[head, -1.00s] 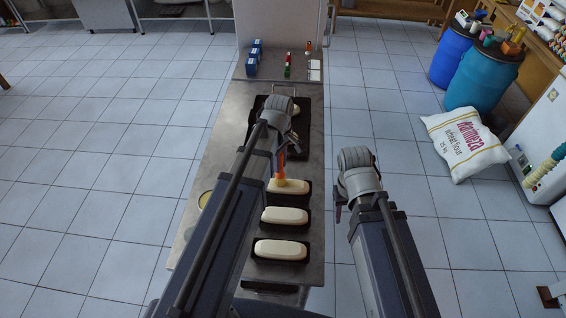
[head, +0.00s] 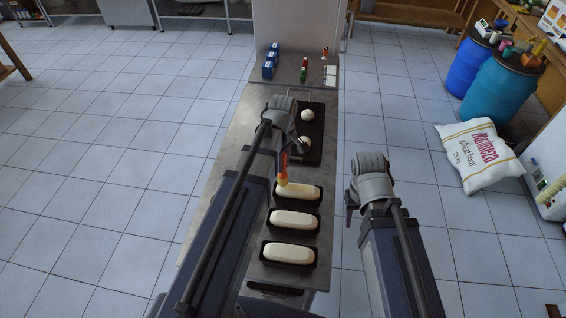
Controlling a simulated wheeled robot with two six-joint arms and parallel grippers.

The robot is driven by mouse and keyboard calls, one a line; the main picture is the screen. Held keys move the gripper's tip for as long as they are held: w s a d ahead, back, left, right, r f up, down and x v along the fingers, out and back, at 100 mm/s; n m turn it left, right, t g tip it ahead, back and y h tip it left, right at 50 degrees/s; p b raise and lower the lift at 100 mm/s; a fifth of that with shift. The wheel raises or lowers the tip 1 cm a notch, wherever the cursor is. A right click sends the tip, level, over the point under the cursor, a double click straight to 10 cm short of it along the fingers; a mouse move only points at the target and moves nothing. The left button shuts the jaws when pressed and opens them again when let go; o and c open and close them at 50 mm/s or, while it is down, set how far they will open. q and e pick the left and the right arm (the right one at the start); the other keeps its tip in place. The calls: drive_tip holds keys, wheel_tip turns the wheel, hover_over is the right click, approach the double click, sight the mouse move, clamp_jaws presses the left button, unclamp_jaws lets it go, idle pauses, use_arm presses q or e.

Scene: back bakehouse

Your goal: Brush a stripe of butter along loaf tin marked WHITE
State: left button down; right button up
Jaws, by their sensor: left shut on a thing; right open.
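Three dark loaf tins with pale dough stand in a column on the metal bench: a far tin (head: 318,200), a middle tin (head: 317,225) and a near tin (head: 314,258). I cannot read any marking, so I cannot tell which is WHITE. My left gripper (head: 284,155) is shut on a brush (head: 283,174) with an orange handle, mostly hidden by the arm. The brush's yellow tip is down at the left end of the far tin's dough; I cannot tell whether it touches. My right gripper (head: 350,208) is open and empty, right of the bench.
A dark tray (head: 314,150) with dough balls lies beyond the tins, partly behind my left arm. Blue boxes (head: 270,65) and small bottles (head: 304,70) stand at the bench's far end. A flour sack (head: 478,158) and blue barrels (head: 500,92) are at right.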

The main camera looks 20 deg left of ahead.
use_arm(q)
drive_tip(key=shift+r+p, duration=1.7)
drive_tip(key=shift+r, duration=0.4)
wheel_tip(320, 180, up, 3)
drive_tip(key=p, duration=0.3)
drive_tip(key=shift+r, duration=0.1)
